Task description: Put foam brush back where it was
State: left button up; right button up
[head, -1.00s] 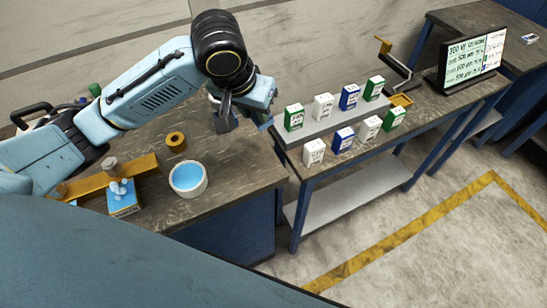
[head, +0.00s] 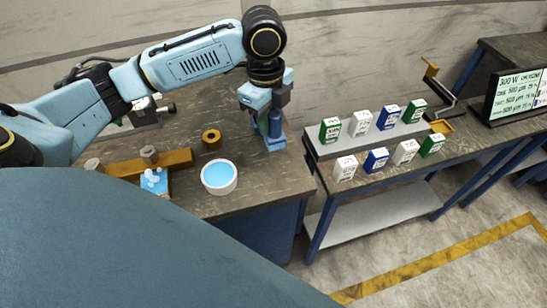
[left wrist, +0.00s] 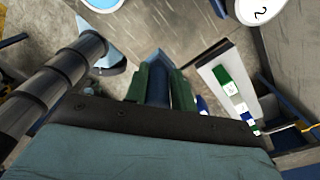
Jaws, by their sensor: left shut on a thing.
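My left gripper (head: 268,122) points down over the right end of the bench (head: 250,190). It is shut on a blue thing that looks like the foam brush (head: 275,143), whose lower end is at or just above the bench top; I cannot tell whether it touches. In the left wrist view, the dark blue piece (left wrist: 157,82) sits between green fingers. The fingers hide part of it. My right gripper is not in view.
A white bowl of blue liquid (head: 219,185), a brass ring (head: 211,139), an orange bar (head: 180,158) and a blue block (head: 156,187) stand left of the gripper. Several small boxes (head: 388,118) stand on the side table's grey step. A screen (head: 520,96) is farther right.

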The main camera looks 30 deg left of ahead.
pick_arm(q)
notch_tip(320, 180, down, 4)
jog(key=shift+f+b, duration=0.2)
jog(key=shift+b, duration=0.15)
notch_tip(320, 180, down, 6)
jog(key=shift+a+r+b, duration=0.1)
jog(key=shift+r+b, duration=0.05)
jog(key=shift+b, duration=0.25)
jog(key=o, duration=1)
jog(key=r, duration=0.4)
jog(key=r+p, duration=0.1)
jog(key=r, duration=0.7)
jog(key=shift+a+r+p, duration=0.1)
jog(key=shift+a+p, duration=0.15)
jog(key=shift+p, duration=0.1)
